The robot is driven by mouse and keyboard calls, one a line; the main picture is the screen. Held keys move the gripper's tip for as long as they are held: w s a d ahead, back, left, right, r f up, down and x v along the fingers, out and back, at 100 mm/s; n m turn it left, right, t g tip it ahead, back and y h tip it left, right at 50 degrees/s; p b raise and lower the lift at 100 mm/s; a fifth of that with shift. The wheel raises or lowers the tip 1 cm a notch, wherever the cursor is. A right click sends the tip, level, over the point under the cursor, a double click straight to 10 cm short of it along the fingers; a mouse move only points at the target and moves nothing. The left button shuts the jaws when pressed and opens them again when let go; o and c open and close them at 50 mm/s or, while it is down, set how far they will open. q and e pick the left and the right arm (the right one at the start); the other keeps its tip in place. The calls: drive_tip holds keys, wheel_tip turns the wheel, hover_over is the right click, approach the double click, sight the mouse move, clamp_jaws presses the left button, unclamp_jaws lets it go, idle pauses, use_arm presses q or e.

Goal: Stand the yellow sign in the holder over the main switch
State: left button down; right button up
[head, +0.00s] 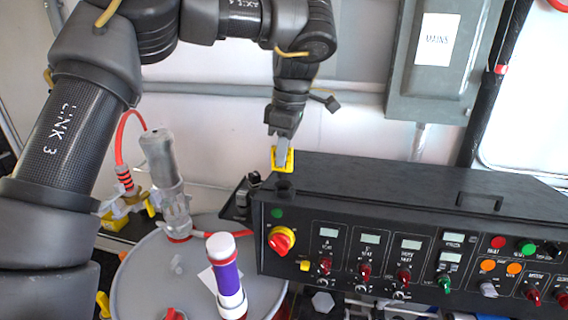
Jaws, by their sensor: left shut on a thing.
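My left gripper (283,145) points down above the left end of the black control box. It is shut on the yellow sign (290,161), a small yellow-edged piece partly covered by the fingers. The sign is at the box's top left edge; I cannot tell whether it touches the box. A small dark piece (284,188) at the top front edge, below the sign, may be the holder. The main switch, a red knob on a yellow disc (282,240), is on the front panel below it. My right gripper is not in view.
The black control box (390,180) has a handle (480,201) on top and several knobs and displays in front. A grey drum (150,270) at left carries a pump (165,170) and a purple-and-white cylinder (226,275). A grey "MAINS" cabinet (410,80) hangs behind.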

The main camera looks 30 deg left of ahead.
sight(283, 169)
use_arm(q)
drive_tip(key=f, duration=0.3)
drive_tip(key=shift+w+a+f, duration=0.1)
drive_tip(key=shift+w+f, duration=0.1)
drive_tip(key=shift+w, duration=0.05)
drive_tip(key=shift+f, duration=0.15)
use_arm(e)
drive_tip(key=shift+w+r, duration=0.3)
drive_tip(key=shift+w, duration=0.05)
use_arm(q)
drive_tip(key=c, duration=1.5)
unclamp_jaws()
drive_tip(key=shift+o, duration=0.2)
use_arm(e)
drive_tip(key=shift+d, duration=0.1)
use_arm(q)
drive_tip(key=r, duration=0.5)
drive_tip(key=d+r, duration=0.1)
drive_tip(key=r, duration=0.1)
drive_tip(key=shift+r, duration=0.35)
drive_tip(key=shift+w, duration=0.1)
